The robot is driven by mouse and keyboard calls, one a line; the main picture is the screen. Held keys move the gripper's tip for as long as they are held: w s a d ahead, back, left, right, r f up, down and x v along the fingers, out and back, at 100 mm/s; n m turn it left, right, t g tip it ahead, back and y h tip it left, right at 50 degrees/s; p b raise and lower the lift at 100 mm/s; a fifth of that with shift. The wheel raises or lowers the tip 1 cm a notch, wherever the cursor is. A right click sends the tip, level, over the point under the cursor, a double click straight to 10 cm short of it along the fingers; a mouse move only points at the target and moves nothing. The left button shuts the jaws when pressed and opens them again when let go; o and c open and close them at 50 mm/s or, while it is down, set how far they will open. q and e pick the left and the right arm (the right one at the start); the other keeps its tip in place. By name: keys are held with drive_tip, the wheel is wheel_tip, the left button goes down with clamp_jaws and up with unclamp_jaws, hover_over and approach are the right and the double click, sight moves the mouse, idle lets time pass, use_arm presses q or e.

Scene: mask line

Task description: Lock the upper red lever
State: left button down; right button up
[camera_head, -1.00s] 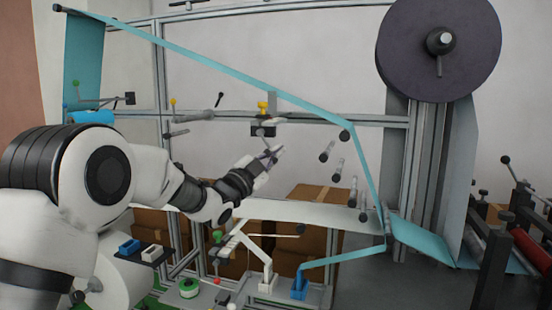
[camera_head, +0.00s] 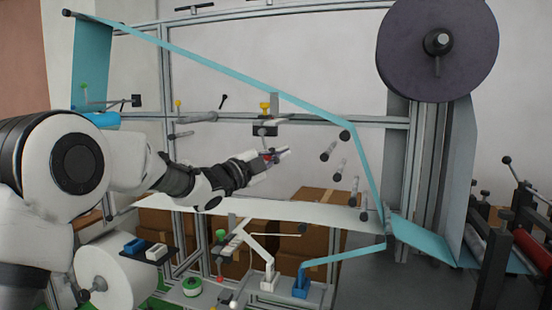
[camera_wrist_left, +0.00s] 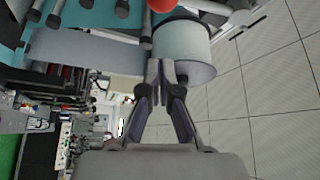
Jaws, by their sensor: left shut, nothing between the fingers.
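My left gripper (camera_head: 281,154) is in the middle of the head view, in front of the frame and above the white web. Its fingers are together and empty. A small red knob (camera_head: 268,157) shows right by the fingers; whether they touch it I cannot tell. In the left wrist view, a red ball (camera_wrist_left: 161,4) is cut by the top edge, beyond the shut fingertips (camera_wrist_left: 161,66) and apart from them in the picture. The lever's shaft is not clear in either view. My right gripper is not in view.
A yellow knob on a black bracket (camera_head: 265,107) sits on the crossbar just above my gripper. A blue web (camera_head: 230,74) slopes down to a roller at the right. Several grey rollers (camera_head: 328,151) stick out right of the gripper. A white web (camera_head: 310,212) runs below.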

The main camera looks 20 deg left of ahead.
use_arm(q)
drive_tip(key=b+v, duration=0.2)
drive_tip(key=v, duration=0.6)
drive_tip(key=shift+a+f, duration=0.45)
drive_tip(key=shift+a, duration=0.05)
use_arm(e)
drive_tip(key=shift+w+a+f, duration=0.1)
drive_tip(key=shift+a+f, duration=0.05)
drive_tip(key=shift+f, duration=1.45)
